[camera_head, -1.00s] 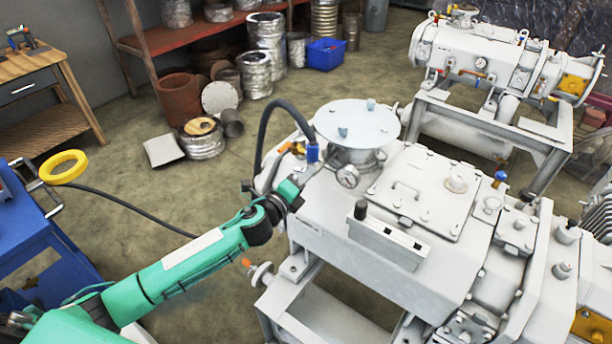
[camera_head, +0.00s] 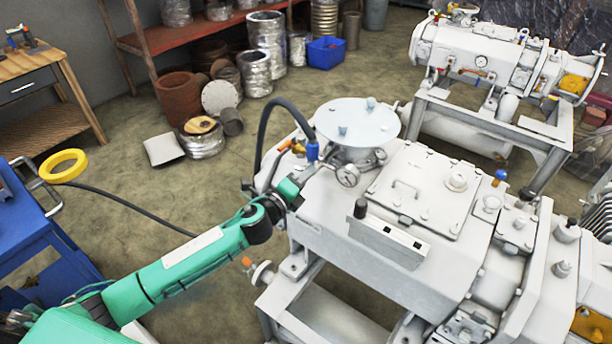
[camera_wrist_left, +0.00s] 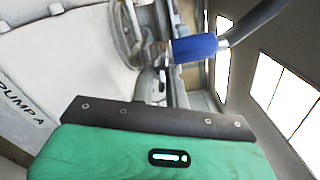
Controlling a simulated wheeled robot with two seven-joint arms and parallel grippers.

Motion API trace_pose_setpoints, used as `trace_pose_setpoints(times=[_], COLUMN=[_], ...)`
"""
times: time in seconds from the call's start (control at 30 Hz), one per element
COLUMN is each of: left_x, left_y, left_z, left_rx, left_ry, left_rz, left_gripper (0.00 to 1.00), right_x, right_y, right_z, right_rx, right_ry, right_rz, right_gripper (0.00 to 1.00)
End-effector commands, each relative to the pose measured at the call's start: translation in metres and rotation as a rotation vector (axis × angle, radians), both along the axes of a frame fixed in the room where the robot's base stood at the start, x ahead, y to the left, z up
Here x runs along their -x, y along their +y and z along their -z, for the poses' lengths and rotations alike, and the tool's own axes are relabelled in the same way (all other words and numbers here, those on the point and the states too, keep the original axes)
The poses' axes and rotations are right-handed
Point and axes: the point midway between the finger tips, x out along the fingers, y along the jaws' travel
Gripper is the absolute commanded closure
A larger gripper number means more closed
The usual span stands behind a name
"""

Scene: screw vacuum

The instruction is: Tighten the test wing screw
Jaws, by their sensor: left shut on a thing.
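My left gripper (camera_head: 322,166) reaches in from the left to the side of the white vacuum pump (camera_head: 330,222), just below the round lid (camera_head: 357,123). It is shut on the test wing screw, which is small and mostly hidden by the gripper and the fittings there. In the left wrist view the green gripper body (camera_wrist_left: 160,155) with its dark plate fills the bottom, and its fingertips cannot be made out. My right gripper is not in view.
A blue hose fitting (camera_head: 312,152) with a black hose (camera_head: 262,135) stands close beside the left gripper; the blue fitting also shows in the left wrist view (camera_wrist_left: 195,48). A blue cart (camera_head: 40,240) stands at left.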

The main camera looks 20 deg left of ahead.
Motion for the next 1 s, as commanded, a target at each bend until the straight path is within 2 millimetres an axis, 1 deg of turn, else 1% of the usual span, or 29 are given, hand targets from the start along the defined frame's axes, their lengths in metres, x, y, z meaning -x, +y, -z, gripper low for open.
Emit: trace_pose_setpoints(times=[0.17,0.2,0.23,0.5,0.63,0.77,1.0], left_x=[-0.001,-0.001,-0.001,0.0,0.007,0.025,0.069], left_y=[0.003,0.003,0.002,0.001,0.004,0.011,0.027], left_z=[0.0,0.0,0.0,0.0,0.001,0.003,0.004], left_rx=[-0.002,-0.002,-0.002,-0.001,-0.001,-0.002,-0.002], left_ry=[0.0,0.0,0.0,0.0,0.0,0.002,0.002], left_rz=[-0.006,-0.006,-0.004,-0.002,-0.001,-0.002,-0.002], left_gripper=[1.0,0.78,0.73,0.73,0.73,0.73,0.73], right_x=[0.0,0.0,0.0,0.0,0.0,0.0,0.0], right_y=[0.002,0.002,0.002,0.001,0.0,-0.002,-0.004], right_z=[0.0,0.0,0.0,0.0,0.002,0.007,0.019], right_rx=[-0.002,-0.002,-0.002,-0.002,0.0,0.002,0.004], right_ry=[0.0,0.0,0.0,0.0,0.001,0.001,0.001], right_rz=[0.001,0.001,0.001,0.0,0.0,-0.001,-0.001], right_gripper=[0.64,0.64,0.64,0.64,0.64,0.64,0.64])
